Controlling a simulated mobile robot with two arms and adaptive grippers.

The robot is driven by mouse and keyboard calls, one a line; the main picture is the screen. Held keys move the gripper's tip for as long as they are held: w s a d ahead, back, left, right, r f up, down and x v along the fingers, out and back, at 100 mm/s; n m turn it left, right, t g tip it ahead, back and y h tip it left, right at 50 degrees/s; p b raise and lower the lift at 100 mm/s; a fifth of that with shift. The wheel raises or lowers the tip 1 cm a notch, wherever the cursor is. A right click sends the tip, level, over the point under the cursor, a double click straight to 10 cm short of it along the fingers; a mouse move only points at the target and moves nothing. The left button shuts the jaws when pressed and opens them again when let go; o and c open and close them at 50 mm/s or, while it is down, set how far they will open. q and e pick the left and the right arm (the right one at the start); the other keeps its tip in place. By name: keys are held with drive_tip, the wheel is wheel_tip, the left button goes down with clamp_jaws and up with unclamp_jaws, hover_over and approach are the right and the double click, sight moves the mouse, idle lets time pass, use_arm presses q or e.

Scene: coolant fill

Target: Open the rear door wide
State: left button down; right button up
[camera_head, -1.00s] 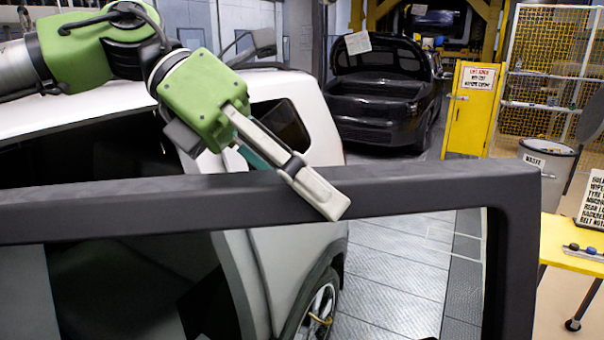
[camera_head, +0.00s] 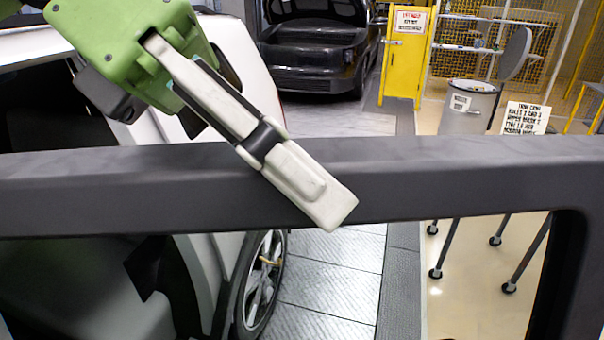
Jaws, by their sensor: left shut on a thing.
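The rear door (camera_head: 440,178) shows as a dark grey window frame that crosses the whole view close to me. It stands swung away from the white car (camera_head: 243,60), whose open doorway and rear wheel (camera_head: 262,280) show behind it. My left gripper (camera_head: 325,208) is shut on the top bar of the door frame. One pale finger lies over the near face of the bar; the other finger is hidden behind it. The lower part of the door is out of view. My right gripper is not in view.
A dark pickup (camera_head: 318,55) stands at the back. A yellow cabinet (camera_head: 405,55), a waste bin (camera_head: 468,108) and a lettered sign (camera_head: 525,118) stand to the right. Thin table legs (camera_head: 520,262) show through the window opening. The grey floor strip (camera_head: 345,270) beside the car is clear.

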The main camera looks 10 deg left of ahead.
use_arm(q)
drive_tip(key=shift+r, duration=0.1)
drive_tip(key=c, duration=1.6)
unclamp_jaws()
drive_tip(key=shift+s, duration=0.1)
drive_tip(key=shift+a, duration=0.1)
drive_tip(key=v, duration=1.1)
drive_tip(key=shift+a+r, duration=0.25)
drive_tip(key=shift+a, duration=0.05)
drive_tip(key=x, duration=1.2)
drive_tip(key=shift+d+f, duration=0.1)
drive_tip(key=shift+w, duration=0.3)
drive_tip(key=shift+w+a, duration=0.3)
drive_tip(key=shift+a, duration=0.25)
